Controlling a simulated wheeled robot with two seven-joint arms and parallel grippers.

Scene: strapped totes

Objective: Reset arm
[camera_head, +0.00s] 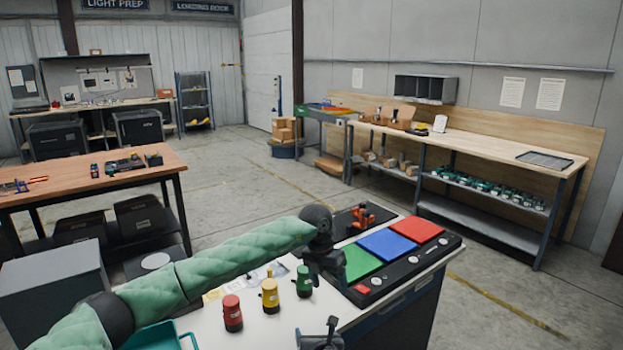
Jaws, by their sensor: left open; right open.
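My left arm, in green quilted padding, comes in from the left over the white table (262,325). My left gripper (328,278) is open above the table, just left of the black tray's green panel. My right gripper (320,338) shows at the bottom edge, open, with its arm out of view. Both grippers look empty. A red canister (232,313), a yellow canister (270,298) and a green canister (303,281) stand upright in a slanting row, apart from my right gripper.
The black tray (404,273) carries green (358,262), blue (387,245) and red (416,230) panels. An orange item (362,217) lies behind my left gripper. A teal tote (150,338) is at the lower left. Workbenches stand beyond, with open floor between.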

